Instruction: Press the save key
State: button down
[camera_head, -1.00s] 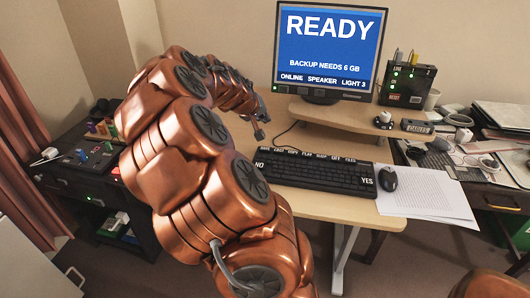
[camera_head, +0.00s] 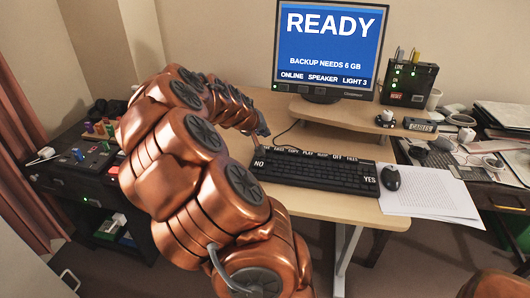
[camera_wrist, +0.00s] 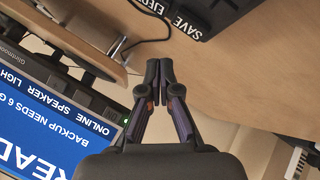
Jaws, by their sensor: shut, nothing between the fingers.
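The black keyboard (camera_head: 315,176) lies on the wooden desk, with a row of white-labelled keys along its back edge. The save key's label (camera_wrist: 186,24) reads upside down at the top of the wrist view, beside the eject label (camera_wrist: 158,8). In the head view the save end of the row, at the back left, is small and close to my gripper. My gripper (camera_wrist: 158,64) is shut and empty. In the head view, my gripper (camera_head: 265,136) is just behind the keyboard's back left corner. I see no contact with the keys.
The monitor (camera_head: 328,45) shows READY and stands on a wooden riser (camera_head: 345,117) behind the keyboard. A mouse (camera_head: 390,178) and paper (camera_head: 430,200) lie to the right. A cable (camera_wrist: 150,42) runs near the keyboard. Bare desk lies in front of it.

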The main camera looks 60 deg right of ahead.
jog(key=shift+f+b, duration=0.35)
jog(key=shift+f, duration=1.1)
jog(key=shift+f, duration=0.15)
jog(key=shift+w+f, duration=0.1)
jog(key=shift+f, duration=0.15)
jog(key=shift+f+b, duration=0.35)
jog(key=shift+f, duration=0.15)
dwell(1.1)
jog(key=shift+r, duration=0.2)
jog(key=shift+r+p, duration=0.45)
jog(key=shift+r, duration=0.3)
jog(key=shift+r, duration=0.1)
jog(key=shift+r+p, duration=1.2)
jog(key=shift+r, duration=1.25)
